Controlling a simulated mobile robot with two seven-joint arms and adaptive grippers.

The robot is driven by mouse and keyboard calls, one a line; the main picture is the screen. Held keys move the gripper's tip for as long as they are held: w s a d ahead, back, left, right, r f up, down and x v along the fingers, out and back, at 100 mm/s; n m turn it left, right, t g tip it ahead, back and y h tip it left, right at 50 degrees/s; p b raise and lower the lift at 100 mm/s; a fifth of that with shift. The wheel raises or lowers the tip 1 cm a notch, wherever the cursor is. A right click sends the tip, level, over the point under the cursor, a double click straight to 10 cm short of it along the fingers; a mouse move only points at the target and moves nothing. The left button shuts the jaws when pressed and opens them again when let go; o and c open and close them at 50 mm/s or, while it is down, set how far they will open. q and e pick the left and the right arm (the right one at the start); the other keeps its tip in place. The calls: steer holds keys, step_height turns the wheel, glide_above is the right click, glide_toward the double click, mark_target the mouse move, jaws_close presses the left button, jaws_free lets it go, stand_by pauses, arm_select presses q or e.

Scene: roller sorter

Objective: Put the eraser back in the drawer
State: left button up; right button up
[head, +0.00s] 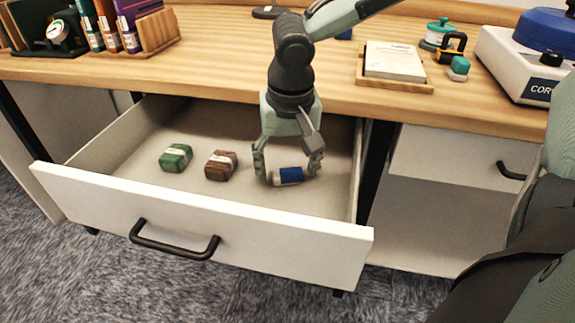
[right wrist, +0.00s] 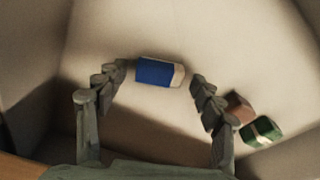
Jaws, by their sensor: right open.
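The eraser (head: 288,176), blue with a pale end, lies inside the open drawer (head: 200,228), toward its right side. My right gripper (head: 288,165) reaches down into the drawer, with one finger on each side of the eraser. It is open. In the right wrist view the eraser (right wrist: 158,72) lies between and just beyond the spread fingertips (right wrist: 158,82), with gaps on both sides. It seems to rest on the drawer floor. My left gripper is not in view.
A green block (head: 175,158) and a brown block (head: 221,165) lie in the drawer left of the eraser. The desktop (head: 215,65) overhangs the drawer's back. A notepad tray (head: 394,82) and a white device (head: 515,75) stand on it. A closed drawer (head: 450,160) is at right.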

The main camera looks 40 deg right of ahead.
mark_target(289, 190)
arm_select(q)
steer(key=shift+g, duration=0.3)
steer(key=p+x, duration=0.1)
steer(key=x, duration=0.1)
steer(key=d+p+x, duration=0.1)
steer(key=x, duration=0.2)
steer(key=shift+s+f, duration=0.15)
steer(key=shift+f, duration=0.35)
arm_select(e)
step_height(289, 190, up, 12)
steer(key=s, duration=0.1)
steer(key=shift+s+a, duration=0.3)
steer(key=shift+a, duration=0.15)
steer(key=shift+f, duration=0.1)
steer(key=shift+c, duration=0.5)
